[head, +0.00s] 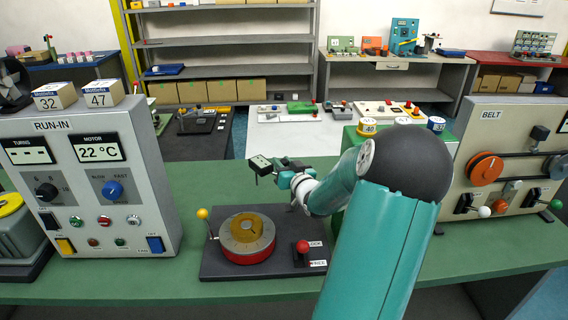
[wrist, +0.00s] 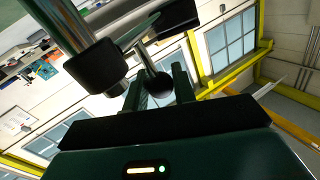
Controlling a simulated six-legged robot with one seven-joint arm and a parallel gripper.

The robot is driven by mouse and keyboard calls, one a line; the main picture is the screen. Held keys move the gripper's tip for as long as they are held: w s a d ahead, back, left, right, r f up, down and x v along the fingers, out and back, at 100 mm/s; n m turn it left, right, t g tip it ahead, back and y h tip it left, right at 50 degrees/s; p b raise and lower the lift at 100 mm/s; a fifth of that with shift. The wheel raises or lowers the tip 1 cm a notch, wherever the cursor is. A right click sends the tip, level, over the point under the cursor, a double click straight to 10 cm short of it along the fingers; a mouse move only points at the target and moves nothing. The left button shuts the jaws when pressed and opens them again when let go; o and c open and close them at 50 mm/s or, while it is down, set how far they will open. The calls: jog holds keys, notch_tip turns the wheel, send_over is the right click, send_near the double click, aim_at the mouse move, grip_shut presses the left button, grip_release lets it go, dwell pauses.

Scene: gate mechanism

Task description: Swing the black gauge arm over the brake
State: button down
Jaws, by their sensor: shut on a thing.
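The gauge arm ends in a black box with a pale face (head: 261,165), above and behind the brake unit in the head view. My gripper (head: 284,178) is at its right end. In the wrist view my gripper (wrist: 159,90) is shut on a black ball knob (wrist: 158,87) on a thin metal rod. A black body (wrist: 165,20) and a metal post with a black collar (wrist: 95,66) show beyond it. The brake appears to be the round red drum with a yellow dial (head: 247,238) on a dark base. My arm hides the arm's mount in the head view.
A red-knobbed lever (head: 302,248) with a label stands right of the drum, and a yellow-knobbed rod (head: 203,215) at its left. The RUN-IN panel (head: 95,180) is at left, the BELT panel (head: 505,165) at right. Green bench is clear behind the drum.

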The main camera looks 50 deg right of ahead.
jog(key=shift+a+n+y, duration=0.1)
jog(key=shift+n+y, duration=0.2)
jog(key=shift+y, duration=0.1)
jog(key=c, duration=1.2)
grip_release()
jog(key=shift+o, duration=0.2)
jog(key=v, duration=1.3)
jog(key=shift+s+f, duration=0.2)
jog(key=shift+s, duration=0.2)
